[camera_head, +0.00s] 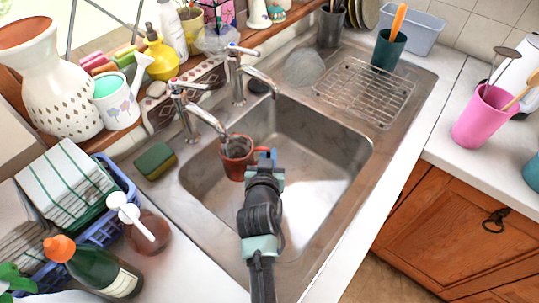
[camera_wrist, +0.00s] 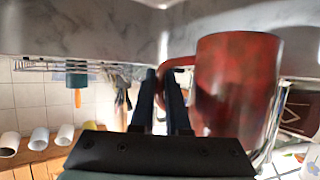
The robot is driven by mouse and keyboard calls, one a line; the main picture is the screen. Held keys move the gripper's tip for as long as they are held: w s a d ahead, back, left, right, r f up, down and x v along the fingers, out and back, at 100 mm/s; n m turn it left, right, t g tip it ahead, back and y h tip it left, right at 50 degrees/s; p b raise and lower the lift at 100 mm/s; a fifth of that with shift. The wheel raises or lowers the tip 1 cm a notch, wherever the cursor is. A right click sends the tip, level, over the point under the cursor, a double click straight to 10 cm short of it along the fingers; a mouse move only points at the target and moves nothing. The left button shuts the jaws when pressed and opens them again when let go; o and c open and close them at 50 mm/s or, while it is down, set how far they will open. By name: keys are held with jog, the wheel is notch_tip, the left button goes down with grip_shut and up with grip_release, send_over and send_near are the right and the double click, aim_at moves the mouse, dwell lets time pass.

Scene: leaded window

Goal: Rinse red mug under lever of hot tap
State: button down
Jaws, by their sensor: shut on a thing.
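The red mug (camera_head: 234,173) is held over the left part of the sink basin, with its opening just below the spout end of the near tap (camera_head: 205,118). Its inside looks grey; I cannot tell whether water is running. My gripper (camera_head: 266,160) is to the right of the mug, shut on its handle. In the wrist view the mug (camera_wrist: 236,85) fills the right of centre, and my gripper (camera_wrist: 160,92) has its narrow fingers at the handle. A second tap (camera_head: 238,78) stands farther back. Both taps have levers on top; I cannot tell which is hot.
The steel sink basin (camera_head: 325,145) is otherwise clear. A green and yellow sponge (camera_head: 155,161) lies on the left rim. A wire rack (camera_head: 365,92) is on the drainer behind. Bottles and a blue dish rack (camera_head: 122,187) crowd the left; a pink cup (camera_head: 480,118) stands right.

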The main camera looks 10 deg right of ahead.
jog(key=shift+w+d+r, duration=0.1)
jog(key=shift+d+r, duration=0.05)
jog(key=shift+d, duration=0.05)
jog(key=shift+w+d, duration=0.2)
jog(key=shift+d, duration=0.2)
jog(key=shift+s+a, duration=0.1)
jog(key=shift+a, duration=0.15)
jog(key=shift+s+a, duration=0.15)
jog(key=shift+a, duration=0.2)
dwell(0.3)
jog(key=s+d+p, duration=0.3)
jog(key=s+p, duration=0.2)
jog(key=s, duration=0.2)
jog(key=shift+s, duration=0.25)
dwell(0.4)
dwell(1.1)
